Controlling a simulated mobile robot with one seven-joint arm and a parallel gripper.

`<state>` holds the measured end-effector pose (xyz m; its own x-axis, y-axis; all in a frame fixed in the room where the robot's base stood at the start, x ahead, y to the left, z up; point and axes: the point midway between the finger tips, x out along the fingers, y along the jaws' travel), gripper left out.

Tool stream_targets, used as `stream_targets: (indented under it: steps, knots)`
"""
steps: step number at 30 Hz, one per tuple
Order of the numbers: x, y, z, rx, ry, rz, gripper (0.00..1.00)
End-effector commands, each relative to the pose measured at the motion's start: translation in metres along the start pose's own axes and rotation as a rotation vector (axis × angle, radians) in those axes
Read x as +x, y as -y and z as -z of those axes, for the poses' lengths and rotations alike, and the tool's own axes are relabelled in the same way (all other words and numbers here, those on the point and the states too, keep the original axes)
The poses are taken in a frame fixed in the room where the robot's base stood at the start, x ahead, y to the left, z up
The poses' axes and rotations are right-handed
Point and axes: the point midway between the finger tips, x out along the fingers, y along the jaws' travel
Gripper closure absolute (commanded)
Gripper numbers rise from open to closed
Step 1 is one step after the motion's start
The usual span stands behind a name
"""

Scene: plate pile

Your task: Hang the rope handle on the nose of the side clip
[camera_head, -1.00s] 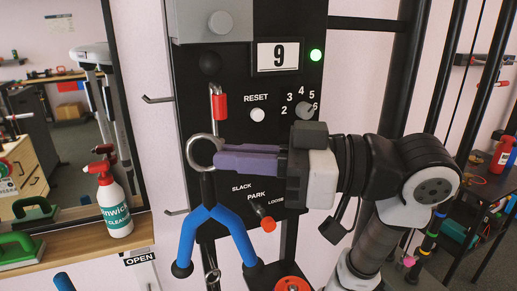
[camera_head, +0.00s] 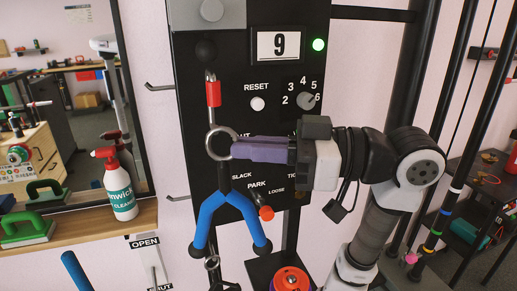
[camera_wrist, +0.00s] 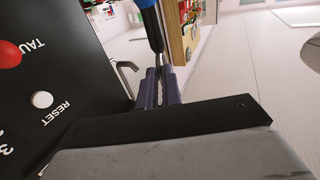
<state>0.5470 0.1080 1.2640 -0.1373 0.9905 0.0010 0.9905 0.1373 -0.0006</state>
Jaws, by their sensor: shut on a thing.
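The rope handle has a silver ring (camera_head: 218,142) on top and a blue split rope (camera_head: 240,203) with black ends hanging below. My gripper (camera_head: 238,150) has purple fingers shut on the ring's right side. The wrist view shows the closed fingers (camera_wrist: 160,92) with the blue rope (camera_wrist: 151,25) beyond. A silver clip with a red sleeve (camera_head: 213,93) hangs from a black ball on the panel. Its lower end is just above the ring; I cannot tell if they touch. A second silver clip (camera_head: 213,265) shows at the bottom. I cannot tell which is the side clip.
The black panel (camera_head: 225,60) carries a white RESET button (camera_head: 257,104), a grey dial and an orange-tipped lever (camera_head: 266,213). Bare hooks (camera_head: 160,86) stick out from the wall left of it. A spray bottle (camera_head: 121,190) stands on a wooden shelf at left.

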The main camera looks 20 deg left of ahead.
Motion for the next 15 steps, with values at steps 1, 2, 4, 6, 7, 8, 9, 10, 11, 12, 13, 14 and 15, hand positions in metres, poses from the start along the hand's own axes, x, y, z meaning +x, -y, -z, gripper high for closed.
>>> stream_targets:
  steps: [1,2,4,6,7,8,9,10,11,12,13,14,15]
  knots:
    - [0.001,-0.003,0.001,0.001,-0.002,0.001,1.0]
    - [0.002,-0.004,0.0,0.001,-0.002,0.001,1.0]
    - [0.004,-0.008,0.0,0.001,-0.002,0.001,1.0]
    - [0.006,-0.012,0.0,0.001,-0.002,0.001,1.0]
    - [0.006,-0.013,-0.001,0.001,-0.001,0.0,1.0]
    - [0.007,-0.015,-0.001,0.0,-0.001,0.0,1.0]
    - [0.008,-0.017,-0.001,0.0,-0.001,0.0,1.0]
    - [0.009,-0.019,-0.001,0.001,-0.001,0.001,1.0]
    - [0.01,-0.02,-0.001,0.001,-0.002,0.001,1.0]
    - [0.011,-0.022,-0.002,0.002,-0.002,0.002,1.0]
    - [0.012,-0.024,-0.002,0.002,-0.002,0.002,1.0]
    - [0.013,-0.026,-0.002,0.001,-0.001,0.002,1.0]
    - [0.014,-0.028,-0.002,0.001,-0.001,0.001,1.0]
